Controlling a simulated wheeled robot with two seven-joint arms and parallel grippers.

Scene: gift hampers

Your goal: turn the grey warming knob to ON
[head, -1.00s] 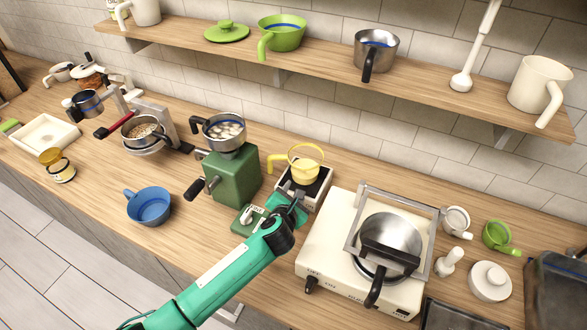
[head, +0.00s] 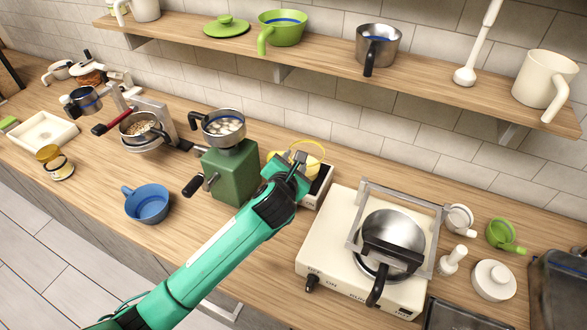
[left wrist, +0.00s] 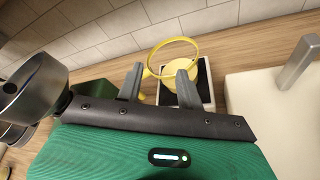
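My left gripper (head: 298,164) is in front of the small white-edged warmer (head: 323,188), level with the yellow pot (head: 312,168) on it. In the left wrist view the two grey fingers (left wrist: 160,78) are apart with nothing held between them. Beyond them stand the yellow pot (left wrist: 188,88), with its hoop handle up, and the warmer's black top and white rim (left wrist: 211,84). I cannot make out a grey knob; my gripper and arm cover the warmer's front and the counter before it. My right gripper is not in view.
A green grinder (head: 230,175) with a pan on top stands close left of my gripper. A cream stove (head: 326,235) with a pot and metal frame stands to the right. A blue bowl (head: 148,205) is at the left. A shelf (head: 330,69) overhangs the back.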

